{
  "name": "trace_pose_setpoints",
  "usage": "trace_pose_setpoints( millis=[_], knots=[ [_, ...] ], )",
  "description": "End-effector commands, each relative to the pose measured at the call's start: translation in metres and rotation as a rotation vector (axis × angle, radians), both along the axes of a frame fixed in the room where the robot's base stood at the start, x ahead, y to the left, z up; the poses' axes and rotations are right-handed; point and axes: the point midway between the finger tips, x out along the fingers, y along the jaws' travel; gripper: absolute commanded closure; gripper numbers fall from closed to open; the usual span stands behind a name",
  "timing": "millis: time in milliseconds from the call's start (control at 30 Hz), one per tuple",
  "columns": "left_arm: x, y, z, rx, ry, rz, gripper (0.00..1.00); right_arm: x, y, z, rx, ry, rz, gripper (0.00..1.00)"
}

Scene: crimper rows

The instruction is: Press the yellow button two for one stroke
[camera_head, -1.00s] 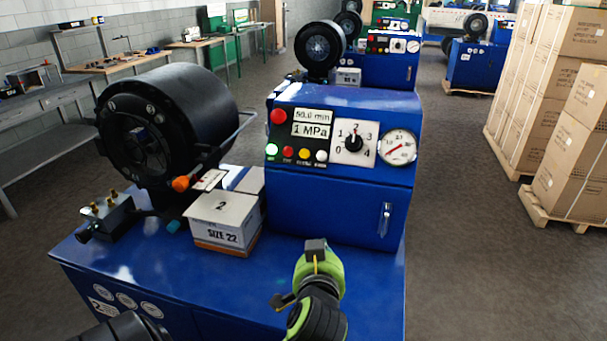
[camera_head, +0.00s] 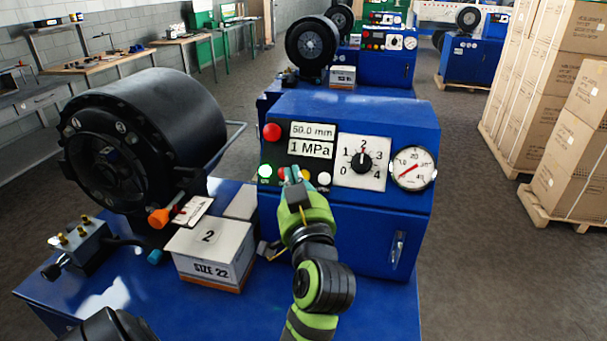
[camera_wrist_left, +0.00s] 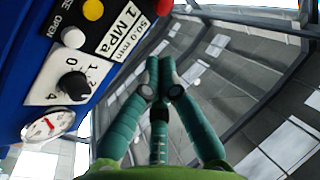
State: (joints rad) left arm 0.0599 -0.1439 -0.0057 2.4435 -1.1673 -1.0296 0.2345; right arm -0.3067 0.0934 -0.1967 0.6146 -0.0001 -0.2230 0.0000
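The blue crimper's black control panel (camera_head: 297,150) faces me, with a row of small buttons below two displays reading 50.0 mm and 1 MPa. My right gripper is out of view.
A dial (camera_head: 361,162) and pressure gauge (camera_head: 412,168) sit right of the buttons. A larger red button (camera_head: 272,132) is upper left. A SIZE 22 box (camera_head: 212,254) and the black crimping head (camera_head: 150,130) stand left. Boxes on pallets (camera_head: 545,110) stand far right.

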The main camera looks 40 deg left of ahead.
Motion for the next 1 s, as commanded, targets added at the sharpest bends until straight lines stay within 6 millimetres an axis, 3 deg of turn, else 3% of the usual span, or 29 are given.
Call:
trace_pose_setpoints(
  millis=[167, 500, 700, 1000],
  knots=[
    [0.005, 0.003, -0.005, 0.002, 0.002, 0.000, 1.00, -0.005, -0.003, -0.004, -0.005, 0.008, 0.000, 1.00],
    [0.038, 0.020, -0.032, 0.003, 0.003, -0.001, 1.00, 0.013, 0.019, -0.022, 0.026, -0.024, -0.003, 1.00],
    [0.055, 0.030, -0.045, 0.000, 0.001, 0.000, 1.00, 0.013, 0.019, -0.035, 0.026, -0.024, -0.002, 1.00],
    [0.064, 0.036, -0.049, 0.000, 0.000, 0.000, 1.00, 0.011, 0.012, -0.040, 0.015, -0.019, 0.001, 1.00]
  ],
)
